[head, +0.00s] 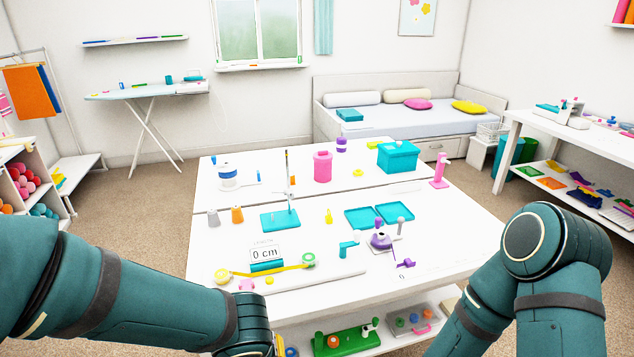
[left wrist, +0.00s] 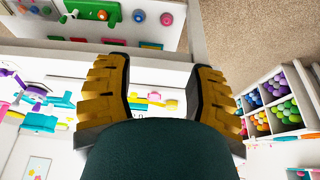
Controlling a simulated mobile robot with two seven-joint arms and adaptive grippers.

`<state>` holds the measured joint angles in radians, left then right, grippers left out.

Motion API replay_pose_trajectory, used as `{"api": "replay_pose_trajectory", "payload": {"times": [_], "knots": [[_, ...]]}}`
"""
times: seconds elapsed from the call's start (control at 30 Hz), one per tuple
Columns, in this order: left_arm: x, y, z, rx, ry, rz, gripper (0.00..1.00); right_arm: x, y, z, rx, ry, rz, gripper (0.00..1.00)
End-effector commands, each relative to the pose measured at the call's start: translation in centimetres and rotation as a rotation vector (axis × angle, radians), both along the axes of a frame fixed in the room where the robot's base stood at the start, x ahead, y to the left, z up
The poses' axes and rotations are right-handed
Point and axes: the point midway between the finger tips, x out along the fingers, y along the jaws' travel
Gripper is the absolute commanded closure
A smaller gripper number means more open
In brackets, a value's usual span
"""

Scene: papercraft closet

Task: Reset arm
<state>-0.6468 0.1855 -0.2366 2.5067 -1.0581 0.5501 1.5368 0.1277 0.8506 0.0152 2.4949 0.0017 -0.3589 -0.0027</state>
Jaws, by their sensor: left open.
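My left gripper (left wrist: 162,85) is open in the left wrist view, with its two yellow-and-black fingers wide apart. I see nothing held between them; behind the gap are the white table's edge and the carpet. In the head view my left arm comes in from the lower left and runs along the table's front left corner. Its gripper is hidden below the bottom edge there. My right arm is bent at the lower right of the head view, and its gripper is out of the picture.
A white table (head: 335,207) stands in front of me with trays, a teal box (head: 398,156), a pink canister (head: 322,166) and a tape measure piece (head: 265,267). A lower shelf holds a green toy (head: 346,340). A cubby shelf stands left, a desk right. Carpet is clear around the table.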

Motion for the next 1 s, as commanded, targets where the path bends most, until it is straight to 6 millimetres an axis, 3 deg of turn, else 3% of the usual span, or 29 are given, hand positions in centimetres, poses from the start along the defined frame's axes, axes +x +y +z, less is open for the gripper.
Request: {"api": "replay_pose_trajectory", "payload": {"times": [0.37,0.53,0.7,0.83,1.0], "knots": [[-2.2,-2.4,-10.6,-0.245,0.267,-0.158,0.45,0.1,0.0,0.0,0.001,-0.001,0.001,1.0],[-2.3,-2.8,-15.9,-0.38,0.26,-0.178,0.45,0.1,0.0,0.0,0.0,-0.001,0.001,1.0],[-2.3,-1.8,-20.2,-0.415,0.204,-0.16,0.45,0.1,0.0,0.0,0.0,-0.001,0.001,1.0],[-2.4,-1.0,-22.1,-0.401,0.175,-0.149,0.45,0.1,0.0,0.0,0.0,-0.001,0.0,1.0],[-2.5,-0.6,-22.8,-0.389,0.164,-0.149,0.45,0.1,0.0,0.0,0.0,-0.001,0.001,1.0]]}}
